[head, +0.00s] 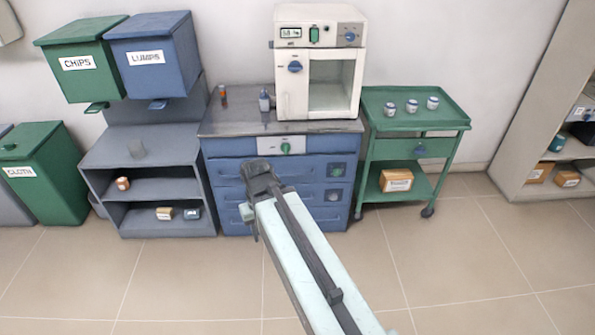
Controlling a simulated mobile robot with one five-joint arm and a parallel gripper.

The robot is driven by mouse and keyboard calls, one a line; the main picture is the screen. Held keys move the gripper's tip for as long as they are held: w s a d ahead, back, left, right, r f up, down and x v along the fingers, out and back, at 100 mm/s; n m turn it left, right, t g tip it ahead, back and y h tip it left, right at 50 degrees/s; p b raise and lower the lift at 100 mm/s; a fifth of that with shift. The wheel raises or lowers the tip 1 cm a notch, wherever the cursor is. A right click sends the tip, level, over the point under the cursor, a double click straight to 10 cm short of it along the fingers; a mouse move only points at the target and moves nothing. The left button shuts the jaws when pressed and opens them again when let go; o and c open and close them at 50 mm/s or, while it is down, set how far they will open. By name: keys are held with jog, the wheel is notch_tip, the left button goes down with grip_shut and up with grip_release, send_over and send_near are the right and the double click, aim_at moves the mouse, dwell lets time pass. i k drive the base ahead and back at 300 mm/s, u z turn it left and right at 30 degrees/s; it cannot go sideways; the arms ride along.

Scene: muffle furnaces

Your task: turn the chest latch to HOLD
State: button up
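The chest (225,147) is a blue cabinet with several drawers and a grey top, standing against the wall. A small green latch (285,148) with a pale knob sits on its top front panel. The latch's setting is too small to read. My gripper (258,168) is in front of the chest, to the left of and slightly below the latch in the picture. Its fingers are dark and seen from behind, so their opening is unclear. My arm hides part of the drawers.
A white furnace (293,80) stands on the chest with a blue knob. A green trolley (445,117) with several small jars is at right. A grey shelf (160,148) with blue and green bins above is at left. Open tiled floor lies in front.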

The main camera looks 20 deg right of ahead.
aim_at(285, 147)
jog(key=z, duration=0.2)
jog(key=k, duration=0.2)
jog(key=u, duration=0.95)
jog(key=i, duration=0.75)
jog(key=u, duration=0.4)
jog(key=i, duration=1.1)
jog(key=z, duration=0.65)
